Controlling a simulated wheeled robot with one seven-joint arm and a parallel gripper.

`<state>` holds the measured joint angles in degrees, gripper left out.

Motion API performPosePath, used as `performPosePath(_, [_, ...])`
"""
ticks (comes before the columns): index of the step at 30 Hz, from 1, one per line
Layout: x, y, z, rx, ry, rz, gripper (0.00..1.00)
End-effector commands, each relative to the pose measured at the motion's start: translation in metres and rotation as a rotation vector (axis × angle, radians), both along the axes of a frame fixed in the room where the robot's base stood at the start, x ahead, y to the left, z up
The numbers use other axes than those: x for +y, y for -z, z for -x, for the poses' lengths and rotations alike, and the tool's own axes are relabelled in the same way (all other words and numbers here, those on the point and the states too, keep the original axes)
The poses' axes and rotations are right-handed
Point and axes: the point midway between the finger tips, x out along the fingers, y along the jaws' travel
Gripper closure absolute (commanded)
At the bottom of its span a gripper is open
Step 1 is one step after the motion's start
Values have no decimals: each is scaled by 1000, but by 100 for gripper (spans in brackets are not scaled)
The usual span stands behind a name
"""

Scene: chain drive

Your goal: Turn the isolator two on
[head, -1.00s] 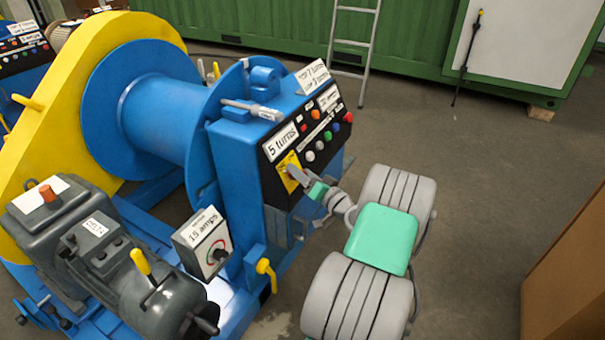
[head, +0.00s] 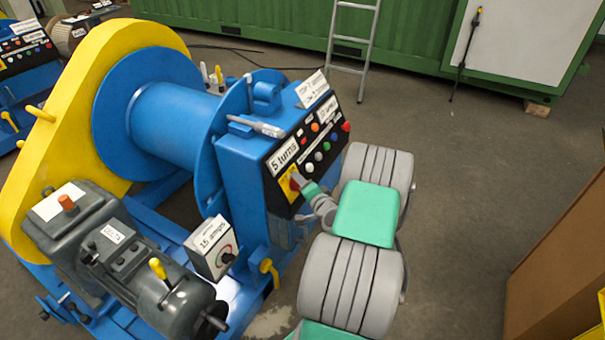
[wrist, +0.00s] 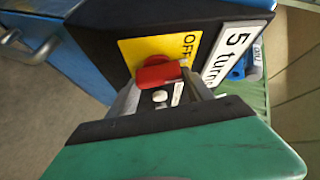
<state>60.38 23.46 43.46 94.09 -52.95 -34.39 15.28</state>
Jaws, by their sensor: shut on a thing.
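The isolator is a red knob (wrist: 158,73) on a yellow plate (wrist: 150,47) marked OFF, on the black panel of the blue winch machine. In the head view the yellow plate (head: 284,193) sits below the "5 turns" label, with a bit of the red knob (head: 295,181) showing. My gripper (wrist: 163,92) is shut on the red knob, with a grey finger on either side of it. In the head view my gripper (head: 302,185) reaches the panel from the right. Part of the plate and any ON mark are hidden behind my gripper.
Several coloured buttons (head: 318,156) sit on the panel right of the knob. A box labelled 15 amps (head: 210,246) and a yellow lever (head: 268,267) are below left. A similar machine (head: 20,60) stands at far left. Open floor lies behind, with a ladder (head: 352,35).

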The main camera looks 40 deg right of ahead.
Motion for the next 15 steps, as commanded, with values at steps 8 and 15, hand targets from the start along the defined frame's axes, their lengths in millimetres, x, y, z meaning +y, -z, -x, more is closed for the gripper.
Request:
performPosePath(8, [1,-10,-1,80,114,-217,82])
performPosePath(15, [1,-7,-1,149,216,-408,81])
